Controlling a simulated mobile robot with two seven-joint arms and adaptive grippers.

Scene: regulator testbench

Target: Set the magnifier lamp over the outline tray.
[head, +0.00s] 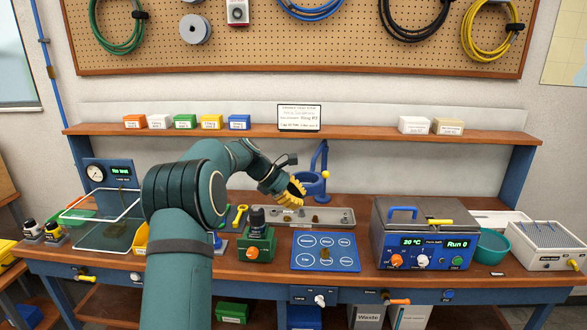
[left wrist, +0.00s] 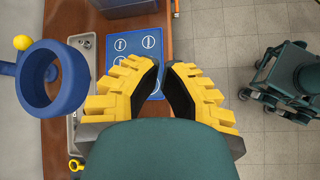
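The magnifier lamp (head: 312,183) stands at the back of the bench, with a blue ring head, a blue post and a yellow knob (head: 326,174). Its ring (left wrist: 53,80) also shows at the left of the left wrist view. My right gripper is not in view.
A long grey tray (head: 340,217) with small parts lies between lamp and outline tray. A green block with a black-topped part (head: 257,240) stands left of the outline tray. A grey bath unit (head: 425,235) stands right. A shelf (head: 360,134) runs behind.

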